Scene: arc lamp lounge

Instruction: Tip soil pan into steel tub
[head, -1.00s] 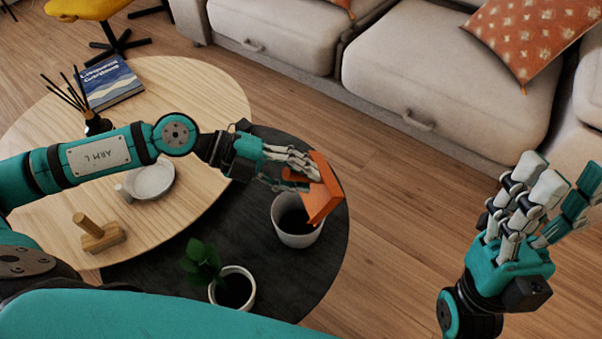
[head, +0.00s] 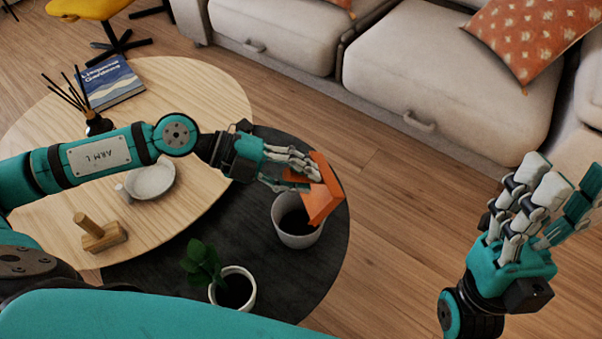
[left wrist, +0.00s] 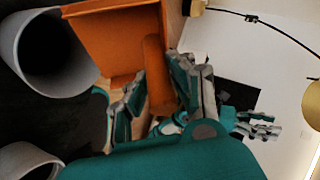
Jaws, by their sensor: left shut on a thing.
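The orange soil pan (head: 322,204) is tilted steeply over the right side of the pale grey tub (head: 297,237) on the dark table. My left gripper (head: 298,174) is shut on the pan's handle, above and left of the tub. The left wrist view shows the pan's orange body (left wrist: 115,42) and its handle (left wrist: 158,75) between the fingers, with the tub (left wrist: 80,72) beside it. The tub's inside looks dark; I cannot tell how much soil is in it or in the pan. My right gripper (head: 535,195) is open and empty, off to the right above the floor.
A potted plant (head: 236,290) stands on the dark table (head: 180,265) near the tub. The pale wooden table (head: 195,85) holds a white dish (head: 150,181), a wooden block with a peg (head: 100,236), a reed diffuser (head: 98,123) and a book (head: 112,82). A sofa (head: 440,75) stands behind.

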